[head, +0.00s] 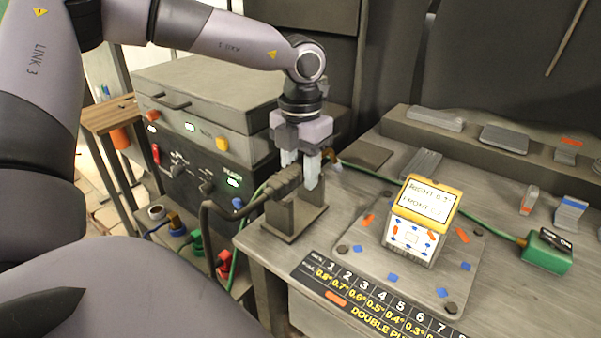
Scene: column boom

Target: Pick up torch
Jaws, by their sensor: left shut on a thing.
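The torch (283,183) is a dark handle with a thick black cable hanging from its left end. It lies at a U-shaped grey stand (295,222) near the bench's left front corner. My left gripper (301,175) points down over the stand, its pale fingers shut on the torch. I cannot tell whether the torch still touches the stand. My right gripper does not show.
A yellow-topped white block (428,205) stands on a plate (455,262) to the right. A green box (546,252) with a green cable is farther right. A dark welding machine (205,130) stands at the left. A numbered strip (375,305) runs along the bench's front.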

